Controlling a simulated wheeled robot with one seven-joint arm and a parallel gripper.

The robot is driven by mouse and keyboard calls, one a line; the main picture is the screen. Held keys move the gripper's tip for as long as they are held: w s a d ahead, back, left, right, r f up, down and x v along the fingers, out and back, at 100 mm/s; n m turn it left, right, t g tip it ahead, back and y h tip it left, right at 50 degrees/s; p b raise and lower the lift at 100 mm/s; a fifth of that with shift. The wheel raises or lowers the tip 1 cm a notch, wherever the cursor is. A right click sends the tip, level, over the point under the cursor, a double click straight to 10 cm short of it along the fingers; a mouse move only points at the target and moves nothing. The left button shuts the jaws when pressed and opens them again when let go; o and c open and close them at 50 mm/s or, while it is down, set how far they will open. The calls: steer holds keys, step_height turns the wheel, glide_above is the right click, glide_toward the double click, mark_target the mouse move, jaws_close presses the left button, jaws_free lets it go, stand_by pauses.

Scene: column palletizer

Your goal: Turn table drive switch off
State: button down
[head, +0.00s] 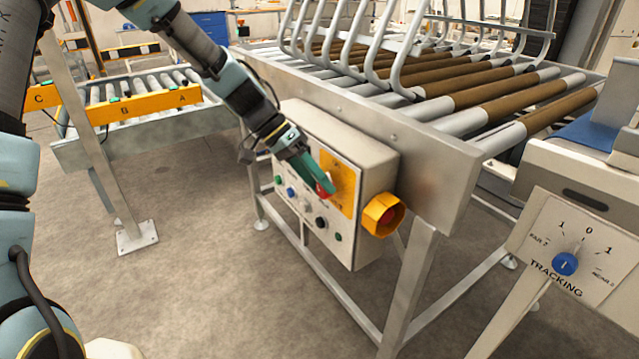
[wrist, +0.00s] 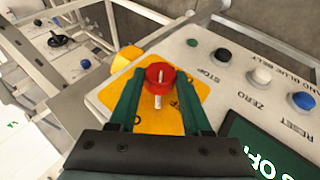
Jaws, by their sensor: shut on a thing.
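The drive switch is a red rotary knob (wrist: 160,78) with a white pointer, on a yellow plate (wrist: 190,97); it also shows as a red knob in the head view (head: 325,187). It sits on the light control box (head: 366,168) below the roller table (head: 440,140). My gripper (head: 322,186) has green fingers, which reach the knob from the left in the head view. In the wrist view my gripper (wrist: 160,80) has one finger on each side of the red knob and is shut on it. The fingers hide part of the plate in the head view.
A yellow-orange guarded part (head: 383,214) juts from the box's right side. Several small buttons line the box's lower face, including a blue one (head: 291,191). A TRACKING panel (head: 568,248) stands at right. Open floor (head: 190,270) lies to the left.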

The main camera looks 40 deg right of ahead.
steer(key=g, duration=0.1)
steer(key=n+g, duration=0.1)
steer(key=g, duration=0.1)
steer(key=f+g, duration=0.1)
steer(key=g, duration=0.1)
steer(key=shift+w+h+b, duration=0.3)
steer(key=shift+w+b, duration=0.05)
steer(key=g, duration=0.1)
steer(key=n+g+b, duration=0.1)
steer(key=g, duration=0.1)
steer(key=shift+f+h, duration=0.2)
steer(key=shift+h, duration=0.1)
steer(key=shift+n+g+b, duration=0.5)
steer(key=shift+g+b, duration=0.15)
steer(key=shift+g, duration=0.15)
steer(key=shift+c, duration=1.7)
jaws_free()
steer(key=shift+w, duration=0.1)
